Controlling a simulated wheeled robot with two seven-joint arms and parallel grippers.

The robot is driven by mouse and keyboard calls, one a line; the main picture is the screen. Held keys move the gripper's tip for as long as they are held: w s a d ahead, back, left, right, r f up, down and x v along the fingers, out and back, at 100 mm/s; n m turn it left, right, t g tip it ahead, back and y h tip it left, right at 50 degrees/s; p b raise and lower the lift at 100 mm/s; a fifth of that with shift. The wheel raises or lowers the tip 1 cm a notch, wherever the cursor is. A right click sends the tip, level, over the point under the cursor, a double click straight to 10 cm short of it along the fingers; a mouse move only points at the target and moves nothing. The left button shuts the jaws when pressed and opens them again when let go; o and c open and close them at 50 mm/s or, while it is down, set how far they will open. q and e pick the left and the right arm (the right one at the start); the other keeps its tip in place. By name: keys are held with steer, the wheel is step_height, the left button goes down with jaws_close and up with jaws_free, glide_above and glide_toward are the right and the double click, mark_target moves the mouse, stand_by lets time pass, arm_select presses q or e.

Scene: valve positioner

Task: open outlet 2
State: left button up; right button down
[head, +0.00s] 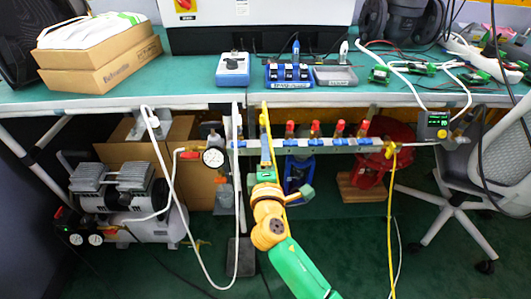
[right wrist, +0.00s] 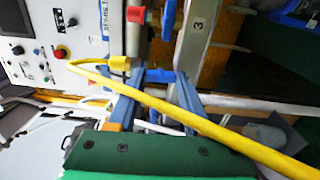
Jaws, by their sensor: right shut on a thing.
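The valve rail (head: 330,146) runs below the table's front edge, with several red-capped fittings (head: 315,129) along it. In the right wrist view, part of the rail bears the number 3 (right wrist: 198,26), beside a red cap (right wrist: 135,14). My right gripper (head: 266,160) is at the rail's left part. In the right wrist view its blue fingers (right wrist: 154,82) are shut on a small blue handle (right wrist: 160,75). The outlet number of this handle cannot be read. A yellow hose (right wrist: 190,119) crosses in front of the fingers from a yellow fitting (right wrist: 119,65). My left gripper is not in view.
A pressure gauge (head: 213,157) and white hose (head: 167,165) are left of the rail. A compressor (head: 125,190) stands on the floor. Another yellow hose (head: 391,205) hangs at the right, near a red reel (head: 400,150) and a chair (head: 460,180).

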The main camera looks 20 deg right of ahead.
steer(key=shift+f+m, duration=0.15)
steer(key=shift+m, duration=0.25)
steer(key=c, duration=0.6)
jaws_free()
steer(key=v, duration=0.7)
steer(key=shift+s, duration=0.1)
